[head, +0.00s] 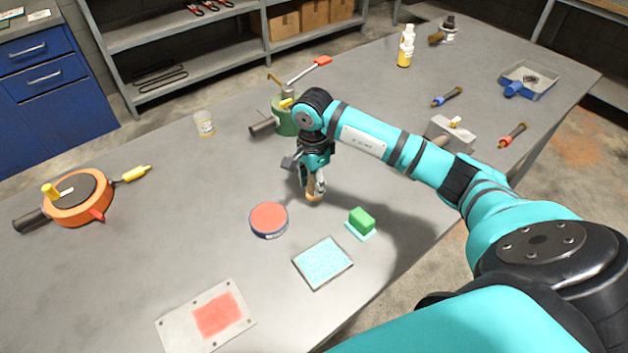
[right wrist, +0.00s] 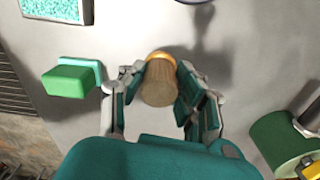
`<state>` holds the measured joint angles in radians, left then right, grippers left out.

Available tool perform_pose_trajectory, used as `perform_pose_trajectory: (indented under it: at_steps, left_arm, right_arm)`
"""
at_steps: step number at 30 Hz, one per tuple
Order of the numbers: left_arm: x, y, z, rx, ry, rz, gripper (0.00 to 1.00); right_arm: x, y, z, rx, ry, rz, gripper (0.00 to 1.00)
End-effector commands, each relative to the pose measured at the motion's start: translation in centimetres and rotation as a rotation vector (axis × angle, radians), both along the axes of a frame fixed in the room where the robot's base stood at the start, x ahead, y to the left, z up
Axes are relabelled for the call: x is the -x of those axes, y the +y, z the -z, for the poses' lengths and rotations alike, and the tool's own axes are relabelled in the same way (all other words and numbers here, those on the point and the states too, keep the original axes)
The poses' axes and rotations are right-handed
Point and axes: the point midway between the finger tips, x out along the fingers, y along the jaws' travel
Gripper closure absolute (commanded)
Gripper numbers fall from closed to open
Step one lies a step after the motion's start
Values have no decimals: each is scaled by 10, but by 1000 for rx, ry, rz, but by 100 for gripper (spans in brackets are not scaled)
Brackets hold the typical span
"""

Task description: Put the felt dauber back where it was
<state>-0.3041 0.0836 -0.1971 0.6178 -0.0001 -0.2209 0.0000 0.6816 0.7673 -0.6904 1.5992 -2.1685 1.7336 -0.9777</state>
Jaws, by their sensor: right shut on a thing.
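My right gripper (head: 313,188) points down over the middle of the table. It is shut on a short brown wooden cylinder with an orange-yellow end, which I take to be the felt dauber (head: 314,198). In the right wrist view the dauber (right wrist: 160,82) sits between the fingers (right wrist: 158,85); its lower end is partly hidden, and I cannot tell whether it touches the table. A round tin with a red top (head: 268,217) lies just left of and nearer than the dauber. A grey plate with a red patch (head: 240,335) lies at the near edge. My left gripper is not in view.
A green block on a pale teal base (head: 361,220) and a speckled teal pad (head: 323,263) lie close by. A green device (head: 287,122) stands behind my gripper, an orange round device (head: 78,207) at left. A small jar (head: 204,123) stands between them. Table left of the tin is clear.

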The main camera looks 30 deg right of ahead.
Motion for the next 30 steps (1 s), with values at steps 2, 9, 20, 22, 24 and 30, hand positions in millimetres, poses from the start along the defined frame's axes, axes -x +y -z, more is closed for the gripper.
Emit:
perform_pose_trajectory:
  at_steps: [2, 9, 20, 22, 24, 30]
  left_arm:
    - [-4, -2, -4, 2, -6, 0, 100]
    - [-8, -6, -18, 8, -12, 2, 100]
    - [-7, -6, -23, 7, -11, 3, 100]
    - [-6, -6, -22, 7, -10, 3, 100]
    - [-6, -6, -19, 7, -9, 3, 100]
    - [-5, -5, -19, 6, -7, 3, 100]
  right_arm:
    - [-7, -4, -1, -2, -1, 1, 94]
    - [-13, -10, 16, -4, 6, -1, 94]
    - [-15, -11, 37, -1, -1, -3, 94]
    - [-15, -11, 38, -1, -1, -3, 94]
    - [-15, -11, 40, -1, -1, -3, 94]
    - [-15, -11, 40, -1, -1, -2, 51]
